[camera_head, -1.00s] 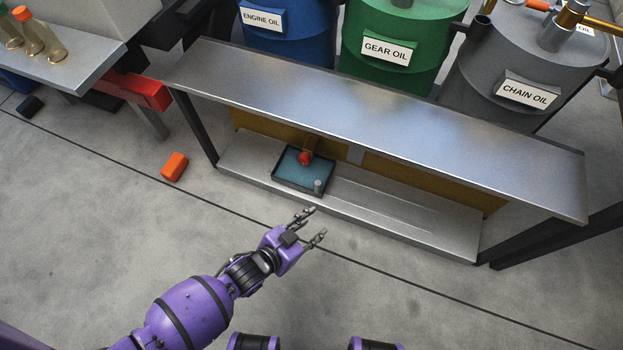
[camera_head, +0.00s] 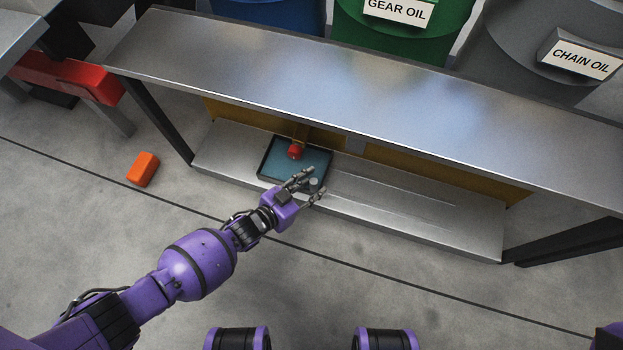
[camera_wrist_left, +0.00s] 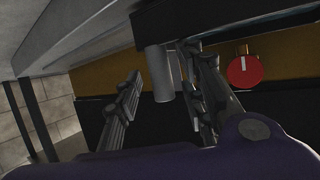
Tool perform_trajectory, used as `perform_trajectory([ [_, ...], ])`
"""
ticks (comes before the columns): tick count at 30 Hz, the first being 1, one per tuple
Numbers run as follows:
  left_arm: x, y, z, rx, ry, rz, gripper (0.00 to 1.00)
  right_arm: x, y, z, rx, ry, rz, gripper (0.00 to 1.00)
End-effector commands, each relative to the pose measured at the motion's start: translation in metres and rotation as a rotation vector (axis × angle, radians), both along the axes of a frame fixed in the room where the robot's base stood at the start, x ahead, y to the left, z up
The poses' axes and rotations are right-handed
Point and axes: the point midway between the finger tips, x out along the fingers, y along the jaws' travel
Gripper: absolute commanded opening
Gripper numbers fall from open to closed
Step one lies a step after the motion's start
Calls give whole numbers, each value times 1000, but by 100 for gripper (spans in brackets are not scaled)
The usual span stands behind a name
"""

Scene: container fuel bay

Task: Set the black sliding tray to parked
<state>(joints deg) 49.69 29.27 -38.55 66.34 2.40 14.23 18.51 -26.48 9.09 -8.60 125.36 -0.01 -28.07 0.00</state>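The black sliding tray (camera_head: 264,165) is a shallow box with a blue-green floor, at the left part of the low metal shelf. A short grey upright post (camera_head: 313,184) stands at its front right corner. My left gripper (camera_head: 316,181) is open, with one finger on each side of the post. The wrist view shows the grey post (camera_wrist_left: 160,72) between the spread fingers, nearer the right-hand one; contact cannot be told. A red round knob (camera_head: 295,152) sits at the tray's back edge and also shows in the wrist view (camera_wrist_left: 243,72). My right gripper is out of view.
The low shelf (camera_head: 400,205) is bare right of the tray, with thin lines along it. A metal bench top (camera_head: 350,75) overhangs it. An orange object (camera_head: 143,169) lies on the floor at left.

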Motion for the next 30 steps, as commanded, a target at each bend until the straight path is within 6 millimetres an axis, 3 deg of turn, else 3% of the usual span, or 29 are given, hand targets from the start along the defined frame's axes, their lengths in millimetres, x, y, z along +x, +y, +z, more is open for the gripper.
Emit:
perform_trajectory([
  [3, 10, -6, -3, 4, -2, -1, 37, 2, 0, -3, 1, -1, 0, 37],
  [12, 13, -8, -2, 5, -4, 0, 36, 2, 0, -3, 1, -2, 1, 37],
  [20, 13, -8, -2, 5, -3, 0, 2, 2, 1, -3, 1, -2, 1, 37],
  [30, 12, -8, -2, 4, -2, 3, 0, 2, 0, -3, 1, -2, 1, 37],
])
